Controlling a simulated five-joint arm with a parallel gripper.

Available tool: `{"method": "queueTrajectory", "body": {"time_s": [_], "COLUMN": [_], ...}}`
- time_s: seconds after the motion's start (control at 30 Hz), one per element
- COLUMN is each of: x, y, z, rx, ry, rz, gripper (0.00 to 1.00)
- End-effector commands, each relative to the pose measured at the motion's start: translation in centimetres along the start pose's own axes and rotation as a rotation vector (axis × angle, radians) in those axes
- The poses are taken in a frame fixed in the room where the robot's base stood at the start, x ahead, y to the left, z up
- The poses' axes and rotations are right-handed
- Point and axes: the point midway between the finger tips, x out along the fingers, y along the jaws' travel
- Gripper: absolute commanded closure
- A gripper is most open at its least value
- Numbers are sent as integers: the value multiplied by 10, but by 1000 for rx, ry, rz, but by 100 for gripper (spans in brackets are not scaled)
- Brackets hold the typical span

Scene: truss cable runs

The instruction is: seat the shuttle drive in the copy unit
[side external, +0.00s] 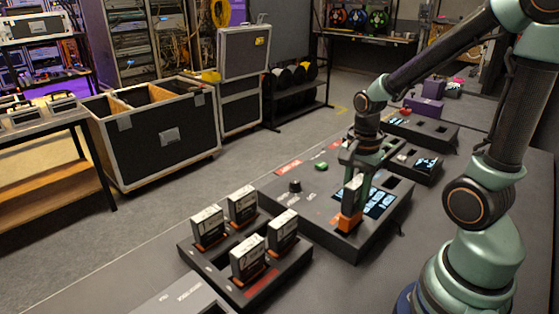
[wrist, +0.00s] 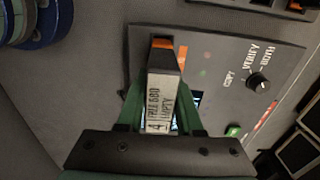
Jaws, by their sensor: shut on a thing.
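My gripper (side external: 352,178) is shut on a drive (side external: 348,207) with an orange end and a pale printed label. In the wrist view the green fingers of my gripper (wrist: 162,98) flank the drive (wrist: 160,105), label toward the camera. The drive's orange end points down at the near end of the copy unit (side external: 318,208), a dark box with a lit screen, a black knob (side external: 295,186) and a green button (side external: 321,166). The copy unit also shows in the wrist view (wrist: 220,60). How deep the drive sits in a slot is hidden.
A dark rack (side external: 225,284) at the front left holds several upright drives with orange bases. Two more dark units (side external: 425,130) stand behind the copy unit. Bare table lies to the right of the copy unit.

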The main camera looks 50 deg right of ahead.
Motion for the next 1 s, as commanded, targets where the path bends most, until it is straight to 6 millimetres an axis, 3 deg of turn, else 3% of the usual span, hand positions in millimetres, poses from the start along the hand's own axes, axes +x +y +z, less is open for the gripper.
{"method": "queueTrajectory", "body": {"time_s": [1.0], "x": [10], "y": [0], "z": [0], "rx": [0], "ry": [0], "rz": [1], "gripper": [100]}}
